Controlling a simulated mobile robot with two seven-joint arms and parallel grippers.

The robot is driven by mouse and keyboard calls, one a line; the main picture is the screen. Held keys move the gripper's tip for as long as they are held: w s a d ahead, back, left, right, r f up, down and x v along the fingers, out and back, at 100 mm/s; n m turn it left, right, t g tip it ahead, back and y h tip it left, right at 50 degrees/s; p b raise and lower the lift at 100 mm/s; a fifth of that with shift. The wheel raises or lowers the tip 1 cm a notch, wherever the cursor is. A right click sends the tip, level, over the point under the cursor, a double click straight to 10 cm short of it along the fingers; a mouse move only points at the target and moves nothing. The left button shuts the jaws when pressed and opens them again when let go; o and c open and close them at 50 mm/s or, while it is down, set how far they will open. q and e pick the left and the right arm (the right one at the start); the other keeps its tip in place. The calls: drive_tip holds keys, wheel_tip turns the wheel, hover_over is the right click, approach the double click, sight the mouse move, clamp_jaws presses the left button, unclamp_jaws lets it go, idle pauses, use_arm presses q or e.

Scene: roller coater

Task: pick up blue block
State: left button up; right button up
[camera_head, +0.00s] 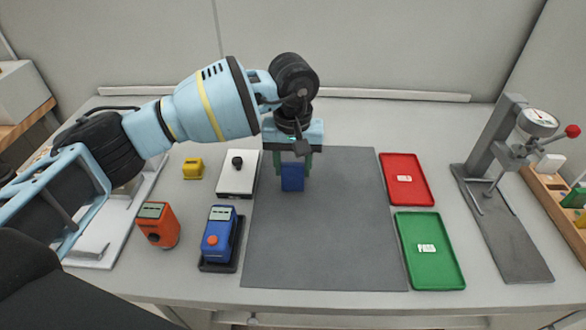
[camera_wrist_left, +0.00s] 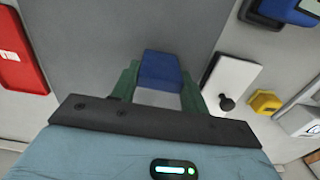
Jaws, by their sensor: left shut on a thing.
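The blue block (camera_head: 292,177) is at the upper left part of the dark grey mat (camera_head: 330,240) in the head view. My left gripper (camera_head: 292,165) points down over it, with a green finger on each side of the block. In the left wrist view the blue block (camera_wrist_left: 160,70) sits between the two green fingers of my left gripper (camera_wrist_left: 160,85), which is shut on it. Whether the block touches the mat or is slightly above it I cannot tell. My right gripper is not in view.
A white plate with a black knob (camera_head: 238,172) lies just left of the mat. Red (camera_head: 406,179) and green (camera_head: 428,250) trays and a gauge stand (camera_head: 500,200) are right.

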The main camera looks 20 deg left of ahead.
use_arm(q)
wheel_tip(320, 180, up, 2)
drive_tip(key=shift+r, duration=0.15)
drive_tip(key=s+d+b, duration=0.1)
drive_tip(key=s+d, duration=0.3)
drive_tip(key=d, duration=0.3)
drive_tip(key=s+d+r+b, duration=0.1)
drive_tip(key=s+d, duration=0.3)
drive_tip(key=d, duration=0.3)
drive_tip(key=shift+r, duration=0.25)
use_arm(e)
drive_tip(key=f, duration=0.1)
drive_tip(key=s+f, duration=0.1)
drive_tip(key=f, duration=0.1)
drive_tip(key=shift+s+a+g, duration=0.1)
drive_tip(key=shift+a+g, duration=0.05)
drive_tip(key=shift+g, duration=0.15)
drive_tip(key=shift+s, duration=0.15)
